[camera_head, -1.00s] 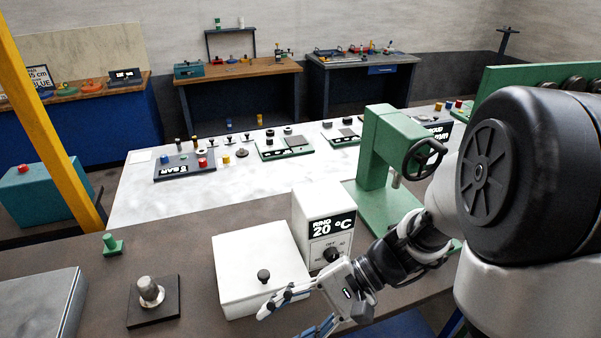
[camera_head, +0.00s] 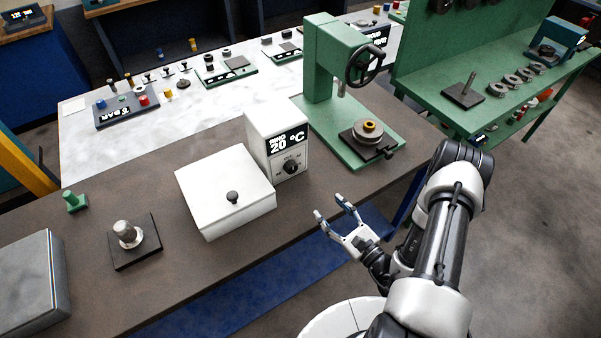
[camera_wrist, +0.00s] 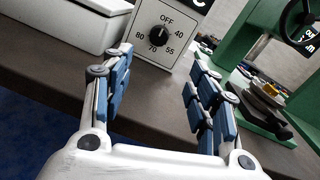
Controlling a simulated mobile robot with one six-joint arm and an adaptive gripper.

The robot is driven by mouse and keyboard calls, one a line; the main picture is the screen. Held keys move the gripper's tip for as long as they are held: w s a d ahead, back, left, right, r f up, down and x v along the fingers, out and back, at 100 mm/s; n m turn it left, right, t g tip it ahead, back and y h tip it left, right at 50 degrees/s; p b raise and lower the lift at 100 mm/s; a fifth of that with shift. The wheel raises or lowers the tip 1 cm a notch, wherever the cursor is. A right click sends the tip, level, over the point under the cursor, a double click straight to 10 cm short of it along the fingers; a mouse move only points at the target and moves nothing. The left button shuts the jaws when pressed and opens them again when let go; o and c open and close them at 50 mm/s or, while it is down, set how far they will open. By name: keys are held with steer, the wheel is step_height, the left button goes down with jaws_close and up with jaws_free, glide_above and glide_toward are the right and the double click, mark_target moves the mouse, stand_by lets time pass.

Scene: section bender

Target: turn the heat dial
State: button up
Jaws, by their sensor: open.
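The heat dial (camera_head: 291,167) is a round black knob on the front of a white control box (camera_head: 262,150) whose display reads 20 °C. In the wrist view the dial (camera_wrist: 159,36) shows near the top, between my fingers, with OFF, 40, 55, 70 and 80 printed around it. Its white pointer mark is toward OFF at the top. My gripper (camera_head: 336,216) is open and empty, in front of the bench edge and below right of the dial. Its blue-padded fingers (camera_wrist: 163,88) are apart and do not touch the dial.
A white lidded box (camera_head: 225,188) with a black knob adjoins the control box on the left. A green press (camera_head: 327,75) with a handwheel stands to its right. A black plate with a metal post (camera_head: 127,235) sits at the left. Space before the dial is clear.

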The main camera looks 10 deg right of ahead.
mark_target(293, 170)
steer(key=x, duration=1.7)
steer(key=shift+a+b, duration=0.25)
steer(key=shift+b, duration=0.15)
steer(key=c, duration=1.1)
steer(key=shift+o, duration=0.2)
